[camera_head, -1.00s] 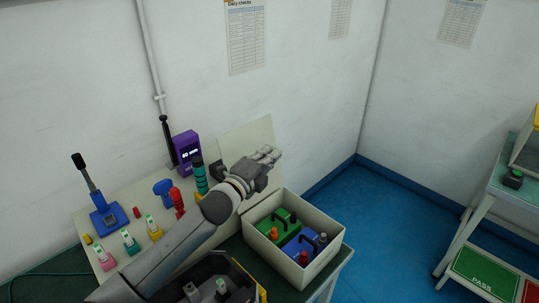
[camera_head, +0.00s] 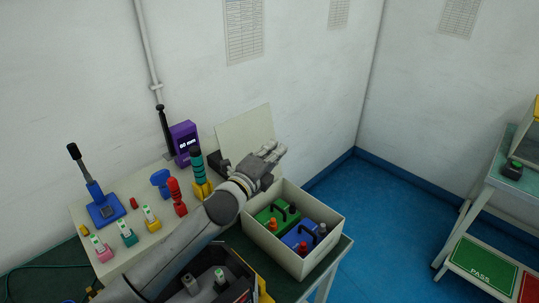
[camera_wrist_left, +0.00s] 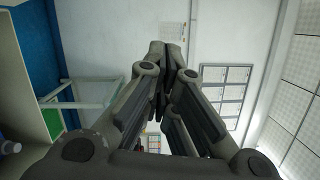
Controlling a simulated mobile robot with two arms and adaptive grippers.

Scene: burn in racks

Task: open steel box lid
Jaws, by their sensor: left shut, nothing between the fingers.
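The pale steel box (camera_head: 318,262) stands at the right end of the workbench in the head view. Its lid (camera_head: 246,132) is swung up and leans back near the wall, so the box is open. Inside are a green block (camera_head: 268,222) and a blue block (camera_head: 300,232), each with a black handle. My left gripper (camera_head: 274,152) is shut and empty, in front of the lid's right part and above the box's back left corner. The left wrist view shows its fingers (camera_wrist_left: 167,60) closed together. My right gripper is not in view.
A purple timer (camera_head: 185,138), a teal-and-yellow tool (camera_head: 199,175), a red tool (camera_head: 175,195) and a blue lever device (camera_head: 103,208) stand left of my arm. A dark open container (camera_head: 235,265) is in front. Blue floor lies right of the bench.

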